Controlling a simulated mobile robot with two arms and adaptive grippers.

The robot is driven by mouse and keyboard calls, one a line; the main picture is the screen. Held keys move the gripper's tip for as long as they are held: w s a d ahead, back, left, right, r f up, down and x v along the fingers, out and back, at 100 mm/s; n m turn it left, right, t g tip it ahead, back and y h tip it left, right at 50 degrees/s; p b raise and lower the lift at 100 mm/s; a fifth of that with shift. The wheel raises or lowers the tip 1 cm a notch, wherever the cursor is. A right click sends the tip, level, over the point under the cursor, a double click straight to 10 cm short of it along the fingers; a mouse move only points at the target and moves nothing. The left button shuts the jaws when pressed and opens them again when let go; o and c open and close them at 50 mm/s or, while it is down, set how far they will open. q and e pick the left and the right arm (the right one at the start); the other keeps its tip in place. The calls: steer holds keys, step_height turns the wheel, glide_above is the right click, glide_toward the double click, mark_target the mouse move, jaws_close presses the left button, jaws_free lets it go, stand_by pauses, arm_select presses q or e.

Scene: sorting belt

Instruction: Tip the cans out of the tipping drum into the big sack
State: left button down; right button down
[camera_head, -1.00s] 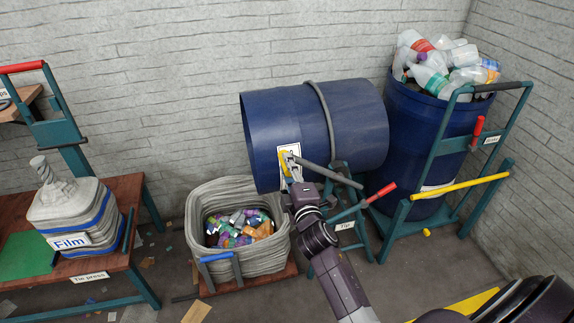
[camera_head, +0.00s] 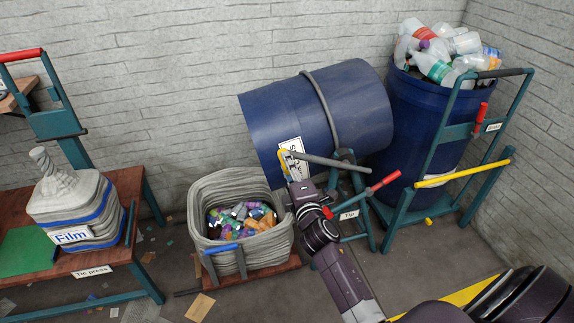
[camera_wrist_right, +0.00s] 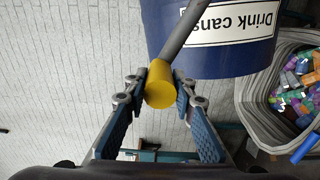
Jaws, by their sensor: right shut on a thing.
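The blue tipping drum (camera_head: 265,118) lies on its side in a teal stand, its mouth end at the left and tilted down. It carries a "Drink cans" label (camera_wrist_right: 225,22). The big grey sack (camera_head: 268,251) stands open below and left of the mouth, with many coloured cans (camera_head: 242,218) inside; they also show in the wrist view (camera_wrist_right: 306,78). My right gripper (camera_head: 288,168) is shut on the yellow grip (camera_wrist_right: 160,86) of the drum's grey lever (camera_head: 328,162), beside the label. The drum's inside is hidden. My left gripper is not in view.
A blue barrel (camera_head: 428,125) of plastic bottles stands on a teal trolley (camera_head: 440,158) at the right. A red-handled lever (camera_head: 384,182) sticks out near the stand's "Tip" sign (camera_head: 349,215). A film bale (camera_head: 72,205) sits on the press at the left. Scraps litter the floor.

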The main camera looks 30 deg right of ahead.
steer(key=shift+a+f, duration=0.15)
steer(key=shift+f, duration=0.15)
steer(key=c, duration=1.7)
jaws_free()
steer(key=shift+o, duration=0.5)
steer(key=shift+r, duration=0.15)
steer(key=shift+s, duration=0.1)
steer(key=v, duration=1.1)
steer(key=shift+s, duration=0.4)
steer(key=shift+a, duration=0.1)
